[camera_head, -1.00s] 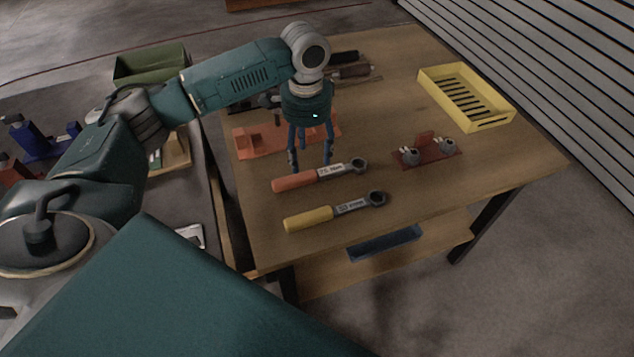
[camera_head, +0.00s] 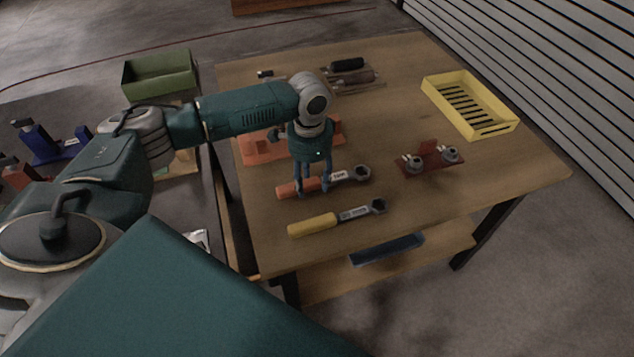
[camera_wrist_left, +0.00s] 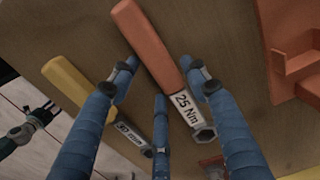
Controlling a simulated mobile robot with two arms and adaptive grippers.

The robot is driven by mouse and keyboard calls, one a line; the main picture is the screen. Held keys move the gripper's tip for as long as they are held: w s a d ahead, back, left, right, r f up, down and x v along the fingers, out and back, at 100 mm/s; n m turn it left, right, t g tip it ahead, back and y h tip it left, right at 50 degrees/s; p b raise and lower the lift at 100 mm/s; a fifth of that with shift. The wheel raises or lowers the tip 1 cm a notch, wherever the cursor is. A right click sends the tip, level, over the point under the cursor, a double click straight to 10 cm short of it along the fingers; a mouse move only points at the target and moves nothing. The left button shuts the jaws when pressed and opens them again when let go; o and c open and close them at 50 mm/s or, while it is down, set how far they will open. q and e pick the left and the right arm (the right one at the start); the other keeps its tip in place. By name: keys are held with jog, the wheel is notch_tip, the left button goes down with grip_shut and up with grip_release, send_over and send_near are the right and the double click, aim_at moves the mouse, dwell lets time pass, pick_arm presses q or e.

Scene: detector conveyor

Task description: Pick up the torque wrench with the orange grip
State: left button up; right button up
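The torque wrench with the orange grip (camera_head: 287,190) lies flat on the wooden table, its dark ring end to the right. It also shows in the left wrist view (camera_wrist_left: 146,42), with a white "25 Nm" label. My left gripper (camera_head: 313,190) points down over its middle. In the left wrist view the fingers of this gripper (camera_wrist_left: 162,76) are spread apart on both sides of the wrench; whether any finger touches it, I cannot tell. A similar wrench with a yellow grip (camera_head: 313,225) lies nearer the table's front edge.
A red-orange holder (camera_head: 262,149) stands just behind the left gripper. A small red stand with grey parts (camera_head: 428,160) is to the right. A yellow slotted tray (camera_head: 433,97) is at the back right. Dark-handled tools (camera_head: 348,66) lie at the back. The table's right front is clear.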

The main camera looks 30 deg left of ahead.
pick_arm(q)
grip_shut()
jog(key=shift+w, duration=0.1)
jog(key=shift+r, duration=0.15)
